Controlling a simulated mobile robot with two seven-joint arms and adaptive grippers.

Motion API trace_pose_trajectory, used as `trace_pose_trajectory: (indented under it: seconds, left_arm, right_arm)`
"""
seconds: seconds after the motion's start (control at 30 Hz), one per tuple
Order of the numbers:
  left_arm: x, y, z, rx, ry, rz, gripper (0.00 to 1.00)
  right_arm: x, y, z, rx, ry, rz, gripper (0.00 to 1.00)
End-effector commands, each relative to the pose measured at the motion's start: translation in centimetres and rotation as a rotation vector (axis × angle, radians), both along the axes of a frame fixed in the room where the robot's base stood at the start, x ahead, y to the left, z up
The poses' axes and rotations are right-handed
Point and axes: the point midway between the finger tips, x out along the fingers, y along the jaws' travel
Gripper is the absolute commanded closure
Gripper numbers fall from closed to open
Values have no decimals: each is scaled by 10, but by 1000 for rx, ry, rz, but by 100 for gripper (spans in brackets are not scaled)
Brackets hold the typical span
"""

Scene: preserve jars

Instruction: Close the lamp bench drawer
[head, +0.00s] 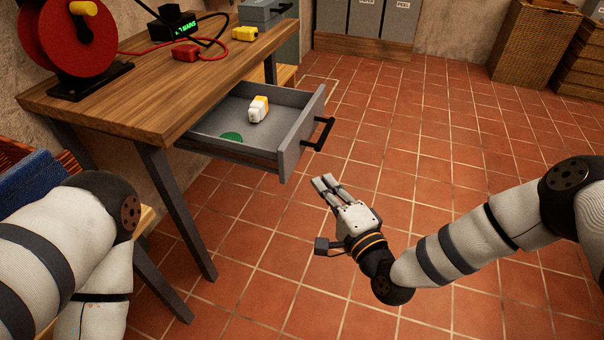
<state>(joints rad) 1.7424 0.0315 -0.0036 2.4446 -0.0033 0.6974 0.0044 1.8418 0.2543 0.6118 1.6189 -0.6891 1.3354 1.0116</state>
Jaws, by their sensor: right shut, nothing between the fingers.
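The grey drawer (290,147) under the wooden bench (150,106) is pulled out. Its dark bar handle (325,133) is on the front panel. Inside lie a white and yellow item (258,109) and a flat green piece (231,137). My right gripper (325,184) is shut and empty, in front of the drawer and nearer to me than the handle, apart from it. My left arm (60,240) comes in at the lower left; its gripper is out of the picture.
On the bench stand a red cable reel (72,35), a black box with a green display (172,24), red and yellow connectors and a grey box (263,12). A bench leg (178,212) stands left of the drawer. Tiled floor (440,130) is clear on the right. Wicker baskets (533,45) stand at the back.

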Motion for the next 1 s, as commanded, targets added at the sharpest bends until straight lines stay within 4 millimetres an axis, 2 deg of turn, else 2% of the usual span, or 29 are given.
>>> trace_pose_trajectory:
  seconds: [0.13, 0.23, 0.4, 1.0]
  left_arm:
    - [-3, 0, -4, 0, 8, 0, 33]
    - [-2, 0, -2, 0, 5, 0, 33]
    - [-2, 0, -2, 0, 5, 0, 33]
    - [-4, 0, -6, -1, 14, -1, 33]
  right_arm:
    - [25, 16, -1, 0, 0, 1, 100]
    - [29, 33, 0, 0, 0, 2, 100]
    - [34, 47, -1, -2, 1, 0, 100]
    - [36, 56, -2, 0, 3, 1, 100]
